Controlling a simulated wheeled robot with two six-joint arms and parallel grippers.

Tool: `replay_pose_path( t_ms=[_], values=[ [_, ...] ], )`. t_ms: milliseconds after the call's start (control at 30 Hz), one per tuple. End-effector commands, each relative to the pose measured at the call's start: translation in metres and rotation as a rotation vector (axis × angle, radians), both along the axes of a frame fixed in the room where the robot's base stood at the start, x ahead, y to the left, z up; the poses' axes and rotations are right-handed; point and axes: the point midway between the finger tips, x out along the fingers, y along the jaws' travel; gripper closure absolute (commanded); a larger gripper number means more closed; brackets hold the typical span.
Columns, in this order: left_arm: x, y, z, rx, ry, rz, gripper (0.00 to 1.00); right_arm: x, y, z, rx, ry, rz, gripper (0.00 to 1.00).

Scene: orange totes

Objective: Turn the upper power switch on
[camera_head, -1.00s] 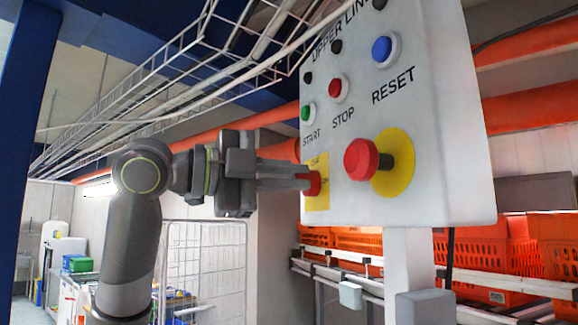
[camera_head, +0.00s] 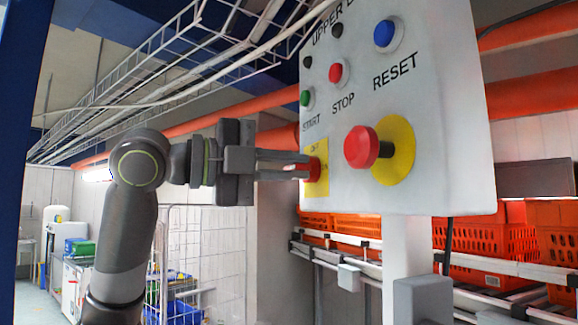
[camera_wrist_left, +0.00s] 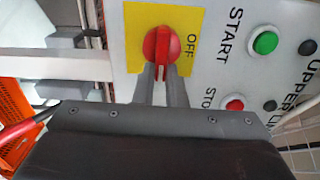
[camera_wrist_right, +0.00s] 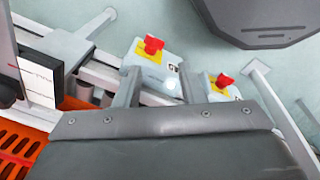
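The upper power switch is a red rotary knob (camera_wrist_left: 161,45) on a yellow plate (camera_wrist_left: 187,22) marked OFF, on the light grey panel (camera_head: 440,130). In the head view, the knob (camera_head: 309,168) is at the panel's lower left, partly hidden by my fingers. My left gripper (camera_head: 300,167) reaches in from the left, its fingers nearly level. In the left wrist view, its close-set fingertips (camera_wrist_left: 161,72) lie on both sides of the knob's raised handle and seem to grip it. My right gripper (camera_wrist_right: 157,82) is open and empty.
A red mushroom button (camera_head: 361,147) on a yellow disc stands out beside the switch. Start (camera_head: 306,97), stop (camera_head: 336,72) and reset (camera_head: 384,33) buttons sit above. Orange totes (camera_head: 468,245) stand on a rack behind. Two small boxes with red knobs (camera_wrist_right: 152,45) lie beyond my right gripper.

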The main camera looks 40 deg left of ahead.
Motion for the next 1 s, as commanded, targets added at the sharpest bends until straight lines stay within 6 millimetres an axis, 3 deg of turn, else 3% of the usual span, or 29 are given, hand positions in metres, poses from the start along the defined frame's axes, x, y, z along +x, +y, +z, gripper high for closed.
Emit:
replay_pose_path(
  t_ms=[33, 167, 667, 867, 1000],
  values=[
    [0.0, 0.0, -0.001, 0.003, 0.001, -0.001, 0.84, 0.0, 0.0, 0.0, 0.0, 0.0, 0.0, 0.64],
    [0.0, 0.0, -0.001, 0.002, 0.001, 0.0, 0.67, 0.0, 0.0, 0.0, 0.0, 0.0, 0.0, 0.64],
    [-0.003, 0.002, -0.001, 0.001, 0.001, 0.002, 0.67, 0.0, 0.0, -0.003, 0.0, 0.0, 0.0, 0.64],
    [-0.025, 0.018, -0.004, 0.0, -0.002, 0.006, 0.67, 0.0, 0.0, -0.019, 0.0, 0.0, 0.0, 0.64],
    [-0.053, 0.038, -0.005, -0.003, -0.003, 0.006, 0.67, 0.0, 0.0, -0.036, 0.0, 0.0, 0.0, 0.64]
  ],
)
